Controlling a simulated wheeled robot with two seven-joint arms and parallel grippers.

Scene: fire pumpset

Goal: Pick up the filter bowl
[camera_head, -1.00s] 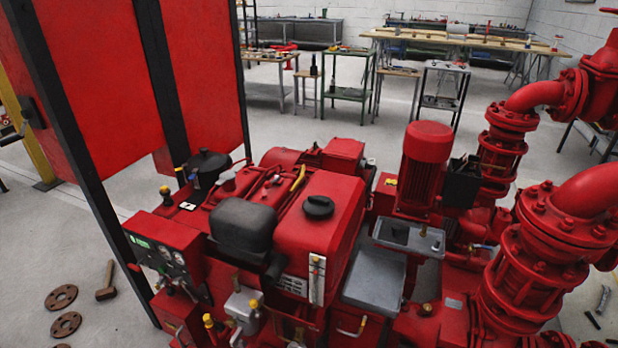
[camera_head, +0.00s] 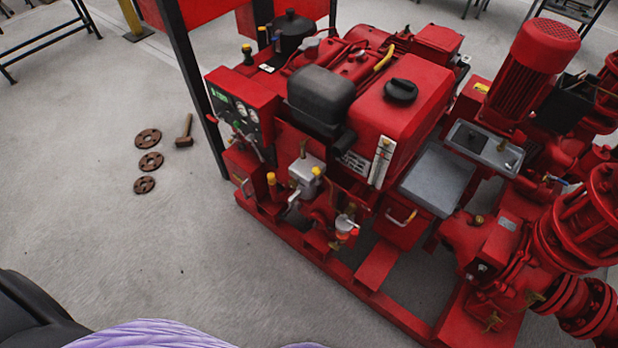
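A small, pale, rounded part that looks like the filter bowl (camera_head: 345,224) hangs low on the front of the red pumpset (camera_head: 425,85), below the engine and above the base frame. It is small in the head view, with an orange-red patch at its lower part, and its exact outline is hard to tell. Neither of my grippers is in the head view, so their distance from the bowl does not show.
A grey valve body (camera_head: 307,171) with yellow caps sits left of the bowl. The red base rail (camera_head: 318,262) runs in front. A hammer (camera_head: 185,131) and rusty flange rings (camera_head: 151,163) lie on the floor at left. The floor in front is clear.

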